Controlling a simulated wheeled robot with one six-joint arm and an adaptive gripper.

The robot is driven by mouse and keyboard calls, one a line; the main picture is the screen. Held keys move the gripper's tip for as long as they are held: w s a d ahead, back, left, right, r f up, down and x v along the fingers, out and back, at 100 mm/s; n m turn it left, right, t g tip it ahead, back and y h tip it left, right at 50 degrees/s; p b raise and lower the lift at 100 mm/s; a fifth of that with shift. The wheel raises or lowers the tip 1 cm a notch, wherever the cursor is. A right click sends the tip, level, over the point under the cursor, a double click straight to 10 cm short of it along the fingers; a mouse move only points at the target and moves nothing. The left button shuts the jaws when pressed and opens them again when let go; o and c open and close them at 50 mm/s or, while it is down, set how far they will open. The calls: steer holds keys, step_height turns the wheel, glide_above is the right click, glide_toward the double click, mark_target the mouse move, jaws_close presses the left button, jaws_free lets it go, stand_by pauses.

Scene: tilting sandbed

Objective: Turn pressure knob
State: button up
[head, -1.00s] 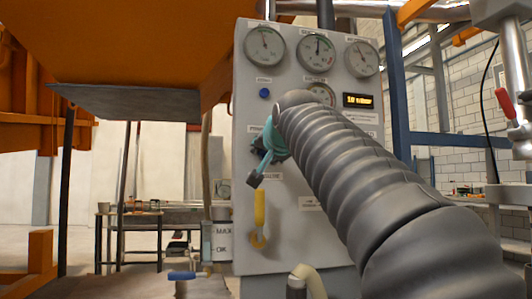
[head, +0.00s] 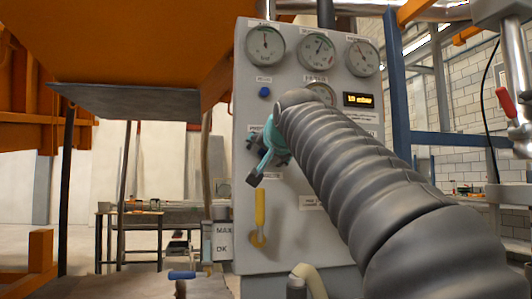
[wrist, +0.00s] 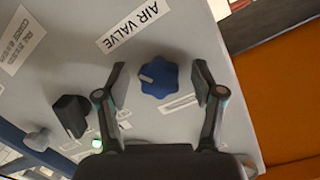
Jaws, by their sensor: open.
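A blue lobed knob (wrist: 158,79) with a pale pointer mark sits on the grey panel (wrist: 205,45) in the wrist view, beside a label reading AIR VALVE (wrist: 133,27). My gripper (wrist: 160,82) is open, with one finger on each side of the knob and a visible gap at both sides. In the head view my gripper (head: 256,160) is at the panel's left part, and my arm hides the panel's middle and lower right. I cannot tell from the labels which knob is the pressure knob.
A black knob (wrist: 70,115) and a grey knob (wrist: 37,138) lie left in the wrist view. The panel carries round gauges (head: 265,43), a lit display (head: 359,100), a blue button (head: 264,92) and a yellow handle (head: 259,215). An orange structure (head: 130,45) overhangs at left.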

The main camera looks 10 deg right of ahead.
steer(key=s+r, duration=0.1)
steer(key=s, duration=1)
steer(key=shift+s+r, duration=0.35)
steer(key=shift+s, duration=0.05)
steer(key=shift+a, duration=0.1)
steer(key=s+f+n+g, duration=0.2)
steer(key=s+f, duration=0.4)
steer(key=f, duration=1.2)
steer(key=s+f+n+g, duration=0.2)
steer(key=s+f+g, duration=0.3)
steer(key=f, duration=1.3)
steer(key=s+f+n+g, duration=0.2)
steer(key=s+f, duration=0.5)
steer(key=f, duration=1.1)
steer(key=shift+s+g, duration=0.4)
steer(key=shift+g, duration=0.5)
